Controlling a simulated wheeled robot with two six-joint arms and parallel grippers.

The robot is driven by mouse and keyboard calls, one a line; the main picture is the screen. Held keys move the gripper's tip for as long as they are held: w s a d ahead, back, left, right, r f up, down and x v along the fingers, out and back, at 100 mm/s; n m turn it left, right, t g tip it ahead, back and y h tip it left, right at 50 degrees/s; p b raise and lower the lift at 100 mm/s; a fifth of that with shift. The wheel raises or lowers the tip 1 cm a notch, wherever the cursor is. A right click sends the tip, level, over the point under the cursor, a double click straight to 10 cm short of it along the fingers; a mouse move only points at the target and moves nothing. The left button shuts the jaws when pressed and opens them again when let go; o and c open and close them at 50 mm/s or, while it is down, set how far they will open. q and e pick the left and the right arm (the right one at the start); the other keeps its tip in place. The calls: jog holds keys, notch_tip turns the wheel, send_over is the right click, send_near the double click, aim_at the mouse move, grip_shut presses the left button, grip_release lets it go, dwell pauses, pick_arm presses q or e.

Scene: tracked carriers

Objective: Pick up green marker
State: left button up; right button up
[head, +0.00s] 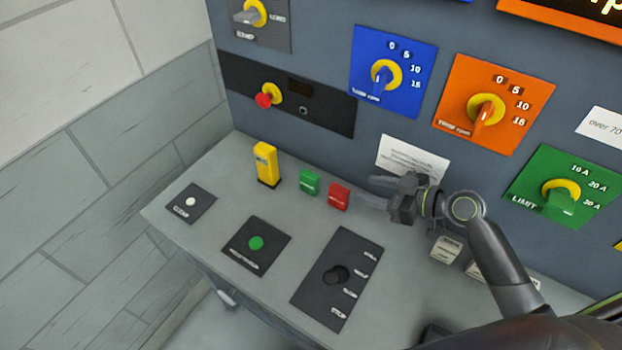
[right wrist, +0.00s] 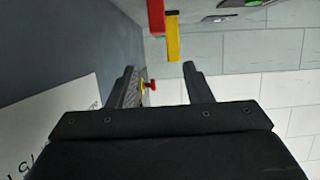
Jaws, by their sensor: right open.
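The green marker (head: 309,182) is a small green block standing on the grey console ledge, between the yellow block (head: 265,166) and the red block (head: 339,197). My right gripper (head: 370,191) is open and empty, just right of the red block, its fingers pointing left toward the row of blocks. In the right wrist view the open fingers (right wrist: 158,76) point toward the red block (right wrist: 156,16) and the yellow block (right wrist: 172,38). I cannot make out the green marker in that view. My left gripper is not in view.
Several white blocks (head: 446,248) stand right of my right gripper, partly hidden by my arm. The upright panel behind carries a blue dial (head: 383,77), an orange dial (head: 486,110), a green dial (head: 561,196) and a red knob (head: 264,100). A black switch plate (head: 337,278) lies in front.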

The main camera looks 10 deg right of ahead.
send_near(312, 175)
jog(key=shift+w+a+f+b, duration=0.3)
jog(key=shift+w+a+f, duration=0.35)
jog(key=shift+a+f, duration=0.1)
jog(key=shift+r+x, duration=0.15)
jog(key=shift+x, duration=1.4)
jog(key=shift+r+x, duration=0.15)
jog(key=shift+x, duration=1.4)
grip_shut()
jog(key=shift+r, duration=0.1)
